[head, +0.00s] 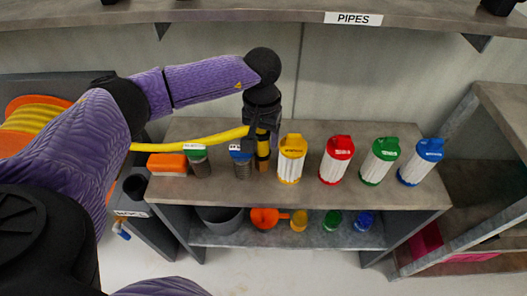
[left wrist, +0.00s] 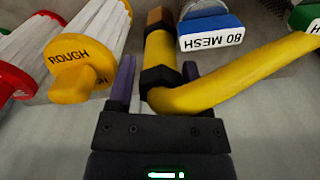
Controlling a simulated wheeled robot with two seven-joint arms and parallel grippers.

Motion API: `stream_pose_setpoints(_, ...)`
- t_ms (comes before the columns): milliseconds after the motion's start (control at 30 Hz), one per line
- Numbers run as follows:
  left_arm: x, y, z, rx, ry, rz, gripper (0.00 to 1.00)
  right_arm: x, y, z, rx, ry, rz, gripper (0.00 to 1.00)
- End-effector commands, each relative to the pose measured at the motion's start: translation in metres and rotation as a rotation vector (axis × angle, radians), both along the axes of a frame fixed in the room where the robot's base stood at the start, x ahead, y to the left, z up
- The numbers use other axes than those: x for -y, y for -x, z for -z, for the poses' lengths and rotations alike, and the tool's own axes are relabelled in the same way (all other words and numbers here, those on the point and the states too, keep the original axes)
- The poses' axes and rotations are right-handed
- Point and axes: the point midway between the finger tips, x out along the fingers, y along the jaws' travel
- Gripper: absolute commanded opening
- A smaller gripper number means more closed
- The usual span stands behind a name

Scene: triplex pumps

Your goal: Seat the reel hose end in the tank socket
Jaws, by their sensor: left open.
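The yellow reel hose (head: 195,138) runs from the reel (head: 30,118) at the left to above the shelf top. Its end (head: 263,152) points down, with yellow and black sections; in the left wrist view, the end (left wrist: 160,48) has a black hex collar and a brownish tip. My left gripper (head: 262,128) is over the end, its fingers open on either side of the collar. I cannot tell whether they touch it. A black round cup (head: 135,185) on a grey stand at the left may be the tank socket; its label is unreadable. My right gripper is out of view.
The shelf top (head: 230,192) bears yellow, red, green and blue-capped filters (head: 335,160) right of the hose end. The 80 MESH filter (head: 242,165), a green-capped one and an orange block (head: 167,164) stand left. A PIPES shelf (head: 230,12) overhangs behind.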

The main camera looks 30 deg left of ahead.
Motion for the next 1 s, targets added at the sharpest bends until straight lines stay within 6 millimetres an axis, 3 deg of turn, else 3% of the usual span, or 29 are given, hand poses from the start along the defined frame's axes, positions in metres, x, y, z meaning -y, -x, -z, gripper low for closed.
stream_pose_setpoints(33, 0.0001, 0.0004, 0.0174, -0.006, 0.000, 0.000, 0.64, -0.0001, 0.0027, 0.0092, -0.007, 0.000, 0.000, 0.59)
stream_pose_setpoints(100, -0.0003, 0.0005, 0.0242, -0.004, -0.001, -0.001, 0.64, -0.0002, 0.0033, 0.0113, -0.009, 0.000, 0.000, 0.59)
stream_pose_setpoints(267, -0.0004, 0.0001, 0.0208, 0.000, -0.001, -0.001, 0.64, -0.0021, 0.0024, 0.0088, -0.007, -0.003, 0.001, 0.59)
stream_pose_setpoints(600, -0.0003, 0.0001, 0.0202, 0.000, 0.000, -0.002, 0.00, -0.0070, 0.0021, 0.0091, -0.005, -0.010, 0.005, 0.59)
stream_pose_setpoints(1000, -0.0003, 0.0000, 0.0201, 0.001, 0.000, -0.002, 0.00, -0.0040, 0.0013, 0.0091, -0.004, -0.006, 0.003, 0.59)
